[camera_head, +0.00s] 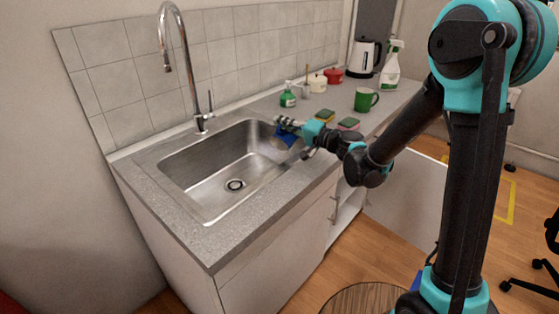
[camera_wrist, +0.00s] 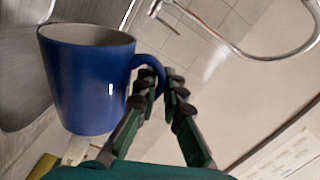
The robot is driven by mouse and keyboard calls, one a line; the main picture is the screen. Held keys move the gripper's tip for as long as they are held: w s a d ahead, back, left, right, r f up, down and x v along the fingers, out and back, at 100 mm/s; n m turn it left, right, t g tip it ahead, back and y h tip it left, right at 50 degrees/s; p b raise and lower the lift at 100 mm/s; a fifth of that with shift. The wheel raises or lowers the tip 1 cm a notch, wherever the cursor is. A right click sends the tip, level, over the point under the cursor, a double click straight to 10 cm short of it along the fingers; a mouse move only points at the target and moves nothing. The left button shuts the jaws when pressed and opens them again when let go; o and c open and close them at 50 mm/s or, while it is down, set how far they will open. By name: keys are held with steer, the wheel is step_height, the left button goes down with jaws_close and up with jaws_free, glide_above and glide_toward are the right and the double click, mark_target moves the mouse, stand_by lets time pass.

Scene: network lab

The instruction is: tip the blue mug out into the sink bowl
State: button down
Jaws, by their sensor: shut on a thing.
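The blue mug (camera_wrist: 88,82) is large in the wrist view, with its pale inside partly showing. My gripper (camera_wrist: 168,80) is shut on its handle (camera_wrist: 150,66). In the head view the mug (camera_head: 285,138) hangs at my gripper (camera_head: 284,122), over the right end of the steel sink bowl (camera_head: 207,187). It looks tilted there, but its exact angle and where its mouth points are hard to tell. The bowl looks empty, with a dark round drain (camera_head: 235,185). Whether anything is inside the mug does not show.
A tall curved tap (camera_head: 186,60) stands behind the bowl. Right of the bowl are a green soap bottle (camera_head: 287,96), sponges (camera_head: 325,115), a green mug (camera_head: 365,100), small pots, a kettle (camera_head: 364,58) and a spray bottle (camera_head: 391,68). The front counter strip is clear.

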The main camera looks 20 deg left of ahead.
steer(key=w+m, duration=0.1)
steer(key=w+d+m, duration=0.1)
steer(key=shift+w+m, duration=0.4)
steer(key=w+d+r+m, duration=0.2)
steer(key=w+r+m, duration=0.2)
steer(key=w+m, duration=0.1)
steer(key=w+f+m, duration=0.1)
steer(key=w+m, duration=0.1)
steer(key=m, duration=0.1)
steer(key=w+d+f+m, duration=0.1)
steer(key=w+f+m, duration=0.1)
steer(key=w+m, duration=0.1)
steer(key=w+d+f+m, duration=0.1)
steer(key=w+f+m, duration=0.1)
steer(key=w+m, duration=0.1)
steer(key=shift+m+b, duration=0.4)
steer(key=shift+m, duration=0.4)
steer(key=shift+w+d+f+m, duration=0.2)
steer(key=shift+w+m, duration=0.35)
steer(key=shift+m, duration=0.35)
steer(key=shift+w+d+f+m, duration=0.2)
steer(key=shift+w+m, duration=0.35)
steer(key=shift+m, duration=0.35)
